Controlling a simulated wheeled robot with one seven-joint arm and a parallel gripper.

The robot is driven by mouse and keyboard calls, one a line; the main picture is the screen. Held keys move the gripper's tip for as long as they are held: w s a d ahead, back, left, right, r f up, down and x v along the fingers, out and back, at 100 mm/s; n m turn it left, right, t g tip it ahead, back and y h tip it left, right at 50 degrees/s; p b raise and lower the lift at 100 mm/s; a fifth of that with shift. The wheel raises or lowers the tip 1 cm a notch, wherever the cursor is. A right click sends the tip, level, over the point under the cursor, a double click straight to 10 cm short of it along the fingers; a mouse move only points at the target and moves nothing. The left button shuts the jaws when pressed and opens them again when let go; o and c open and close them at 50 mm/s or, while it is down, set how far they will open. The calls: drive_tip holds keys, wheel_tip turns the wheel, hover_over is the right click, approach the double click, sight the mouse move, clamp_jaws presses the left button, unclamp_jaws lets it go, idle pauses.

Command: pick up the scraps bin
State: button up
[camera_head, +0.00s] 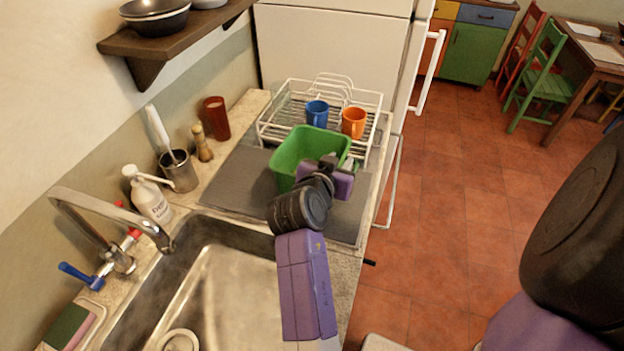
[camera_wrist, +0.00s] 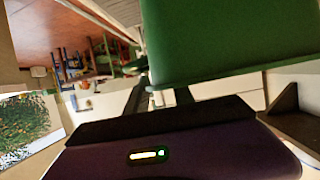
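The scraps bin appears to be the green open-topped tub (camera_head: 284,160), standing upright on the grey mat beside the sink. It also fills the upper right of the wrist view (camera_wrist: 235,45), very close to the camera. My gripper (camera_head: 347,164) is at the bin's right side, near its rim. In the wrist view its two dark fingers (camera_wrist: 160,92) stand apart with a gap between them. The bin covers the tip of the right finger, so I cannot tell whether the fingers touch the bin or straddle its wall.
A white dish rack (camera_head: 268,128) with a blue mug (camera_head: 317,113) and an orange mug (camera_head: 353,122) stands just behind the bin. A utensil pot (camera_head: 179,171), soap bottle (camera_head: 150,197) and red cup (camera_head: 216,118) line the wall. The sink (camera_head: 225,265) lies in front.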

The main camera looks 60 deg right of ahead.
drive_tip(key=shift+d+f, duration=0.3)
drive_tip(key=shift+d, duration=0.35)
clamp_jaws()
idle(1.0)
